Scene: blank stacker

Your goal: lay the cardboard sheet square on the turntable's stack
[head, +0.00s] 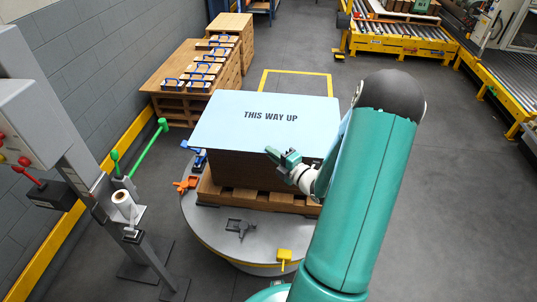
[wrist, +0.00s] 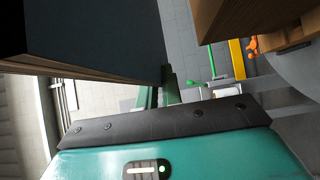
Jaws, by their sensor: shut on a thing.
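The cardboard sheet (head: 250,136), pale blue on top and printed "THIS WAY UP", lies roughly level over the brown stack (head: 250,170) in the head view. Its left edge reaches past the stack's side; whether it touches the stack is unclear. The stack sits on a wooden pallet (head: 262,197) on the round grey turntable (head: 205,222). My gripper (head: 274,154) is at the sheet's near edge, shut on it; the exact grip is hard to see. In the wrist view, a dark panel with a brown edge (wrist: 90,40) fills the upper left, and a brown block (wrist: 245,15) is at upper right.
Orange (head: 186,184), grey (head: 240,228), yellow (head: 284,255) and blue clamps stand around the turntable. A post with a green bar (head: 148,149) and a white roll (head: 122,205) is at left. A wooden bench with blue-handled tools (head: 200,72) is behind.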

